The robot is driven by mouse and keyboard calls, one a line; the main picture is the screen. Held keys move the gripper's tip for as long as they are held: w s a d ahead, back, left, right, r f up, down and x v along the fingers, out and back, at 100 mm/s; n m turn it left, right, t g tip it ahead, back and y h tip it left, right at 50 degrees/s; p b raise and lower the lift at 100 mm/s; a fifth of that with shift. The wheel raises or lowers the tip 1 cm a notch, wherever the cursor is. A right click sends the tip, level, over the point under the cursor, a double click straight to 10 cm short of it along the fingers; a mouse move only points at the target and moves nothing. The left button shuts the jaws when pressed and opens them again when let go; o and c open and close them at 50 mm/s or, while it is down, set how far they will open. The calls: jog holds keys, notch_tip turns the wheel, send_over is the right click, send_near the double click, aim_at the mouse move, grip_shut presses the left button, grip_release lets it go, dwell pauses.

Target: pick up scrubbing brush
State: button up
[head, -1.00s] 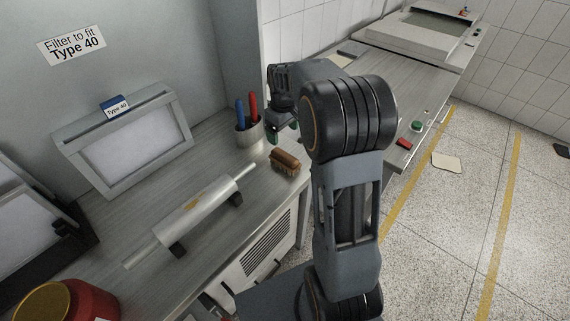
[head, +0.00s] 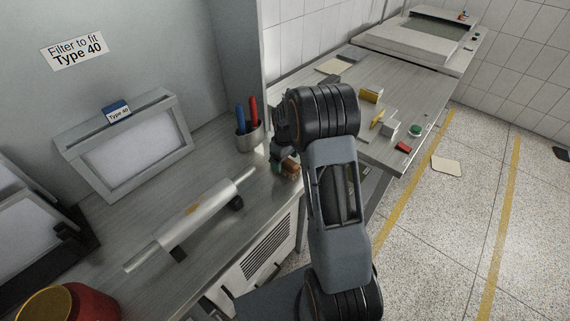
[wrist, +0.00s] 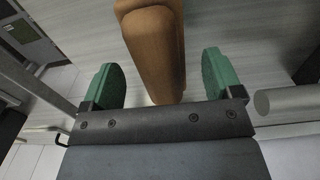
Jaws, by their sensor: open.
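The scrubbing brush (head: 291,170) has a brown wooden back and lies on the metal bench near its right edge, partly hidden by my arm in the head view. In the wrist view the brush (wrist: 155,45) stretches from the top edge down between the two green fingertips. My gripper (wrist: 160,80) is open, with one finger on each side of the brush and a visible gap on both sides. In the head view my gripper (head: 280,160) is right at the brush, mostly hidden behind my wrist.
A metal cup (head: 249,137) with a blue and a red marker stands just behind the brush. A silver roller (head: 195,218) lies to the left. A framed filter labelled Type 40 (head: 130,145) leans at the wall. A second table (head: 400,90) stands to the right.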

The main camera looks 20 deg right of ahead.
aim_at(285, 165)
jog(key=shift+f, duration=1.7)
jog(key=shift+c, duration=0.2)
jog(key=c, duration=1)
